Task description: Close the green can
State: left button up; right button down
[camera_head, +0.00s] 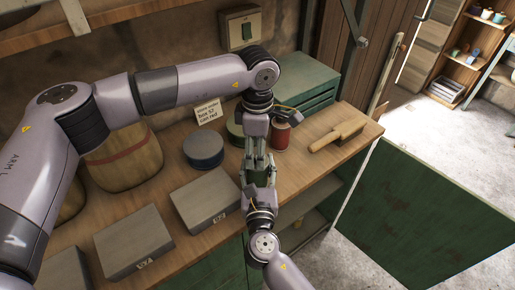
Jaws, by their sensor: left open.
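A dark green piece (262,178), seemingly the green can, shows between the two grippers at the bench's front. A flat olive-green round thing (235,131) sits on the bench, partly behind my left gripper; I cannot tell whether it is a lid or another can. My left gripper (257,168) points down, open, just above the dark green piece. My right gripper (259,185) comes up from below, its fingers beside that piece. Whether they grip it is hidden by the overlap.
A red can (281,135) stands just right of my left gripper, a blue round can (203,150) to its left. Grey boxes (207,200) lie along the front. A wooden-handled tool (338,136) lies at right.

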pick_arm(q)
jog(key=shift+r, duration=0.1)
notch_tip(320, 180, up, 12)
dwell(0.4)
pick_arm(e)
jog(key=c, duration=0.7)
grip_release()
jog(key=shift+c, duration=0.2)
jog(key=shift+s, duration=0.1)
jog(key=s, duration=1.1)
jog(key=shift+s+d, duration=0.25)
jog(key=shift+s, duration=0.15)
